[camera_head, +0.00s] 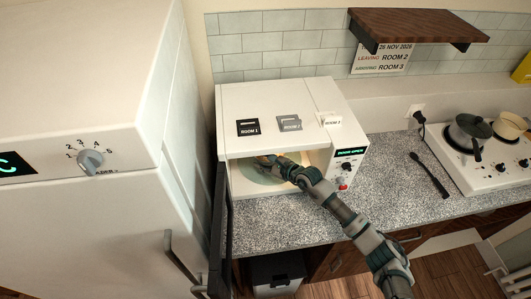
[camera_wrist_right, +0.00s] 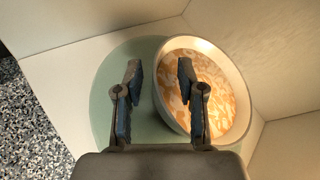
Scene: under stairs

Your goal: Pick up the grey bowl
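A pale grey bowl (camera_wrist_right: 205,47) with orange and white patterned contents stands on the round greenish plate (camera_wrist_right: 108,85) inside the open microwave (camera_head: 270,108). It looks tilted in the right wrist view. My right gripper (camera_wrist_right: 159,66) is open, with one finger outside the bowl's left rim and the other over its inside. I cannot tell whether the fingers touch the wall. In the head view, my right gripper (camera_head: 275,163) reaches into the microwave and the bowl is mostly hidden by it. My left gripper is not in view.
The microwave's dark door (camera_head: 220,230) hangs open on the left, beside the white fridge (camera_head: 95,215). A black utensil (camera_head: 430,175) lies on the speckled counter (camera_head: 395,180). A hob (camera_head: 490,170) with pots stands at right. A wooden shelf (camera_head: 420,25) is above.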

